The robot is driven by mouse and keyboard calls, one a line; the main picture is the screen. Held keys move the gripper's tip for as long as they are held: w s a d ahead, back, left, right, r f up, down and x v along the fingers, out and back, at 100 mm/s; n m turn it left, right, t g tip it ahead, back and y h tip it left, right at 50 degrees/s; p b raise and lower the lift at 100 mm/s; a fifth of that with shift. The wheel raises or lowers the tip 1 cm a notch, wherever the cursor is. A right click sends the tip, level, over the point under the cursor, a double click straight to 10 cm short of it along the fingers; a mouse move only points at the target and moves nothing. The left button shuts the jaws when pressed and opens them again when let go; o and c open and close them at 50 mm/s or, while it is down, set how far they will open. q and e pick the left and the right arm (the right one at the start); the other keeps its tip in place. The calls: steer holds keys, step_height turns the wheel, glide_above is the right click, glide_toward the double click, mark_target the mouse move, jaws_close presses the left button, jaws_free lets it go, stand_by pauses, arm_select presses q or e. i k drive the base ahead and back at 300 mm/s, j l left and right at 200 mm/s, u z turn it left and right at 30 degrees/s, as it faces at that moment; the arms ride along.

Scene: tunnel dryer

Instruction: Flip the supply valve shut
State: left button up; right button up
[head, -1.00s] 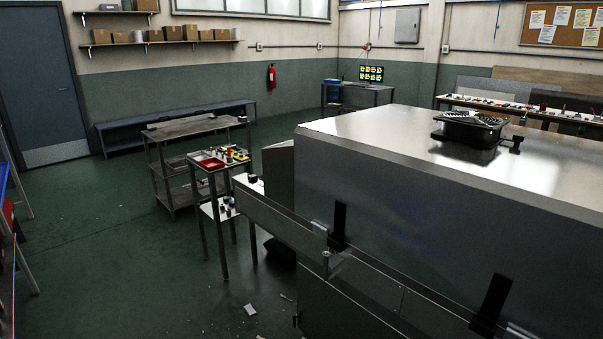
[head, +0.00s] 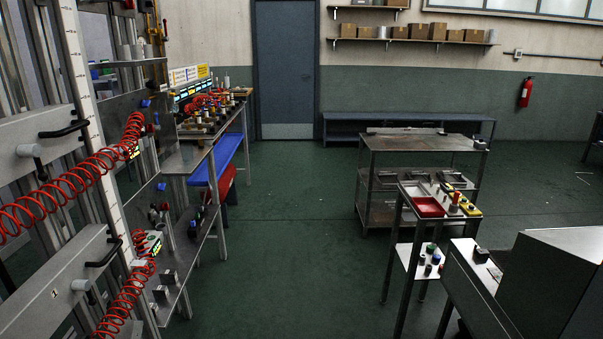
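I cannot pick out the supply valve for certain in the head view. On the left stands a metal frame with grey panels (head: 62,272). The panels carry black bar handles, an upper one (head: 64,130) and a lower one (head: 104,252). Red coiled hoses (head: 75,182) run across the frame. Small blue and red fittings (head: 161,187) sit on a plate behind the hoses, too small to tell apart. Neither of my grippers shows in the head view.
A workbench with small parts (head: 205,120) stands beyond the frame. A cart with a red tray (head: 428,207) and a shelved metal table (head: 420,143) stand right of centre. A large metal housing (head: 545,285) fills the lower right. Green floor (head: 285,240) is open in the middle.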

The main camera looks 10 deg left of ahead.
mark_target(165, 39)
steer(key=i+u, duration=0.35)
steer(key=i+l+u, duration=0.1)
steer(key=i+u, duration=0.2)
steer(key=i, duration=0.25)
steer(key=i+l+u, duration=0.2)
steer(key=i+u, duration=0.15)
steer(key=i+l+u, duration=0.35)
steer(key=i, duration=0.2)
steer(key=i+u, duration=0.1)
steer(key=u, duration=0.2)
steer(key=i+l+u, duration=0.55)
steer(key=u, duration=0.25)
steer(key=i+l, duration=0.15)
steer(key=l, duration=0.15)
steer(key=i+l, duration=0.2)
steer(key=l, duration=0.15)
steer(key=i+l+u, duration=0.1)
steer(key=l, duration=0.2)
steer(key=i+l, duration=0.4)
steer(key=l, duration=0.3)
steer(key=j+u, duration=0.05)
